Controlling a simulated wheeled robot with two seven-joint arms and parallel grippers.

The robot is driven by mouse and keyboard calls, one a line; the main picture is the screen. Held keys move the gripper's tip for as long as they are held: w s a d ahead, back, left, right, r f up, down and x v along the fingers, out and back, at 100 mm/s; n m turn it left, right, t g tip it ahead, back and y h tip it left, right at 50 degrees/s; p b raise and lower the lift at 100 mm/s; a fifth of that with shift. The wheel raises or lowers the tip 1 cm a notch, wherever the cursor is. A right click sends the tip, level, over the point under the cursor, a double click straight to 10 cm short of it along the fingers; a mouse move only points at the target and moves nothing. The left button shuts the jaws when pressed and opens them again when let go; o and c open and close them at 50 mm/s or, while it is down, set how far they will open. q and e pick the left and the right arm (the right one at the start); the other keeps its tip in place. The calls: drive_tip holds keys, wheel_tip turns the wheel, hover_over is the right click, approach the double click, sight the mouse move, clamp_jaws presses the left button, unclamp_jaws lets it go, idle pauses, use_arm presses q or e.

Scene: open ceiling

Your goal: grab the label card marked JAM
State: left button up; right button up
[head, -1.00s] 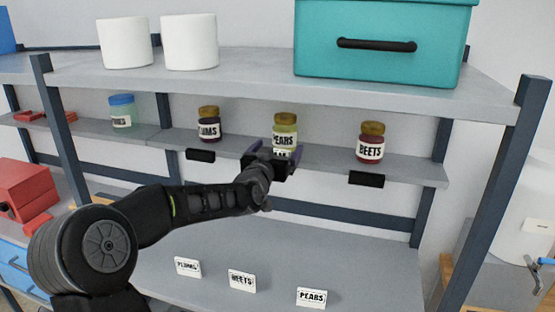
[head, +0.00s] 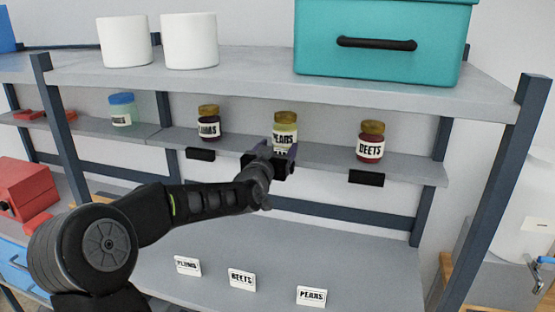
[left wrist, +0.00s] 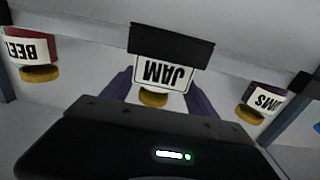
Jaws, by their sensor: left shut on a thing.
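The JAM label card (left wrist: 163,73) shows upside down in the left wrist view, white with black letters, at the black holder (left wrist: 171,45). My left gripper (head: 274,154) is at the middle shelf's front edge, below the pears jar (head: 285,121). Its two purple fingers are on either side of the card in the wrist view, and it is shut on the card. In the head view the gripper hides most of the card and its holder. My right gripper is not in view.
A plums jar (head: 209,123) and a beets jar (head: 371,143) stand to either side, above empty black holders (head: 201,154) (head: 367,178). Cards marked PLUMS (head: 187,265), BEETS (head: 242,279) and PEARS (head: 311,296) stand on the lower shelf. A teal box (head: 380,45) is above.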

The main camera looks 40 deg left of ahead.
sight(277, 148)
use_arm(q)
drive_tip(key=c, duration=0.5)
drive_tip(key=shift+r, duration=0.15)
wheel_tip(277, 148, up, 10)
drive_tip(key=shift+f+b, duration=0.1)
drive_tip(key=shift+b, duration=0.6)
